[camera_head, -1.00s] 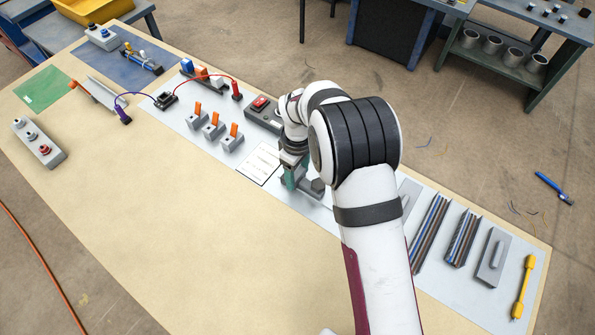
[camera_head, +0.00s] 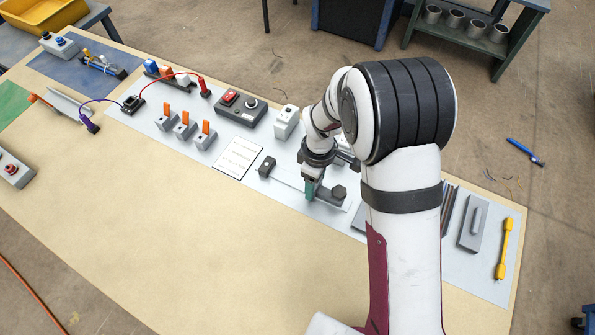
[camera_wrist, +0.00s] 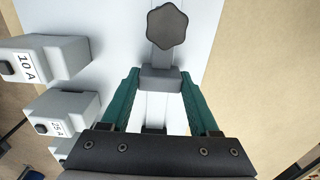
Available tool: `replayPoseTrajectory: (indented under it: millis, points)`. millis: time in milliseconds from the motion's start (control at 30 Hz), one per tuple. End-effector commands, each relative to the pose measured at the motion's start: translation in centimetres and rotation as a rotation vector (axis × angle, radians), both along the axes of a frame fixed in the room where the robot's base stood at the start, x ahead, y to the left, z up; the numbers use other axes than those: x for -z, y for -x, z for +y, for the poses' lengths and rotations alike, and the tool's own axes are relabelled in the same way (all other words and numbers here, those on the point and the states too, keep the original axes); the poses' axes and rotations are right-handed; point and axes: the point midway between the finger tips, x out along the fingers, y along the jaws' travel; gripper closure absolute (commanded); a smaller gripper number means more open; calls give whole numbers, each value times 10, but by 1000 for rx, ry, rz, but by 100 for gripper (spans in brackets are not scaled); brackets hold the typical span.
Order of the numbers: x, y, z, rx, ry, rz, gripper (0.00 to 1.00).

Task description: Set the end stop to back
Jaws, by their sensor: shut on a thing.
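The end stop looks to be a grey block (camera_wrist: 160,79) on a pale straight rail, with a dark lobed knob (camera_wrist: 167,26) beyond it in the wrist view. My gripper (camera_wrist: 160,76) has its teal fingers on both sides of this block and is shut on it. In the head view my gripper (camera_head: 311,190) points down at the rail (camera_head: 288,179), towards its right part. The knob (camera_head: 338,192) shows just right of the fingers. A dark block (camera_head: 267,167) stands at the rail's left end. My arm hides what lies behind the gripper.
White boxes labelled 10 A (camera_wrist: 42,58) and 25 A (camera_wrist: 62,112) stand beside the rail. A printed card (camera_head: 238,157), three orange-lever switches (camera_head: 184,125) and a red-button panel (camera_head: 240,107) lie left. A yellow tool (camera_head: 504,248) lies far right. The tan table front (camera_head: 180,230) is clear.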

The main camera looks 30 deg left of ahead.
Motion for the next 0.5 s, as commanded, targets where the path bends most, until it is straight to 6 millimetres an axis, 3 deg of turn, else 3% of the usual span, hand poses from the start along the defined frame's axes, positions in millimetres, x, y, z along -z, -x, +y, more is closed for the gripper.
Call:
replayPoseTrajectory:
  millis: [300, 333, 500]
  points:
    - [0, 0, -2, -1, 0, -2, 100]
    - [0, 0, -2, -1, 0, -2, 35]
    - [0, 0, -2, 0, 0, -1, 7]
